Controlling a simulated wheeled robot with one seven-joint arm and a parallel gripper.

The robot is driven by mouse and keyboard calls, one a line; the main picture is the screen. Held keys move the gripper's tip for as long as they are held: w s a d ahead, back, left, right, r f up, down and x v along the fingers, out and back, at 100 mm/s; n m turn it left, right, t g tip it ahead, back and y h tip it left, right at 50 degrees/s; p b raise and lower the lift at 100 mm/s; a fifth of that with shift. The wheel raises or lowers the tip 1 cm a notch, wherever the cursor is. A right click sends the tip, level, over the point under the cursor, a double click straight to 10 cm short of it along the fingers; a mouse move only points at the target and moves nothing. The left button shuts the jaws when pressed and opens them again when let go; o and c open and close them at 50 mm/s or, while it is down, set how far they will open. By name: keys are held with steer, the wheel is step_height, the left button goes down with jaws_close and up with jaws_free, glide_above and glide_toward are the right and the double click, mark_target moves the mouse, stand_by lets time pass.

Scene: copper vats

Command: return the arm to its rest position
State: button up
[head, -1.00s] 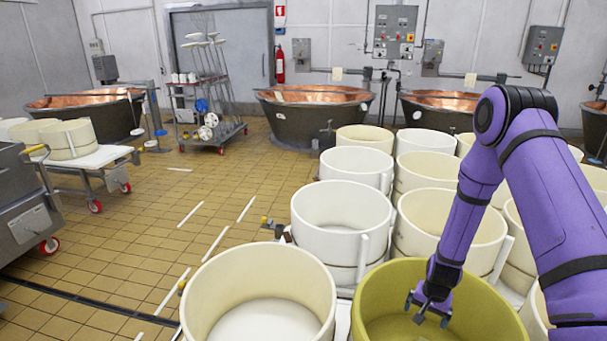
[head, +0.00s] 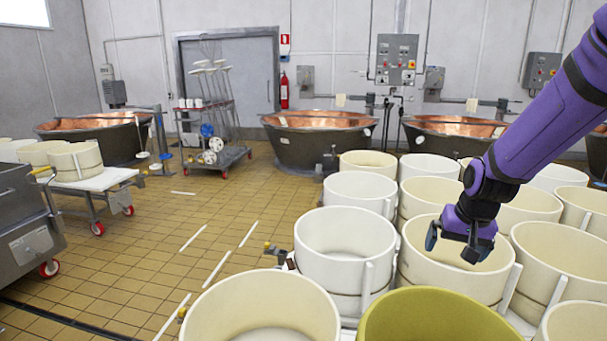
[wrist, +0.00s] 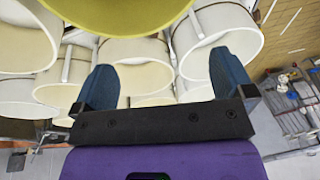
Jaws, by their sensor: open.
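My gripper (head: 452,246) hangs at the end of my purple arm, on the right side of the head view. It appears above or in front of a cream tub (head: 413,262) in the second row; its exact height over the rim is hard to tell. In the wrist view, my gripper (wrist: 160,88) shows two blue fingers set wide apart with nothing between them. The yellow-green tub (head: 432,318) stands in front of it in the head view. The same tub (wrist: 120,14) fills the top of the wrist view.
Several cream and white tubs, such as a white one (head: 345,240), crowd the right side. Copper vats (head: 320,135) line the back wall. A wheeled rack (head: 215,150) and a trolley (head: 95,185) stand at the left. The tiled floor (head: 170,240) between is mostly open.

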steer(key=s+a+r+n+t, duration=0.1)
steer(key=s+r, duration=0.7)
steer(key=s, duration=0.4)
steer(key=s+a+r+n+t, duration=0.1)
steer(key=s+r+n, duration=0.1)
steer(key=s+r, duration=0.7)
steer(key=s, duration=0.3)
steer(key=shift+s, duration=0.15)
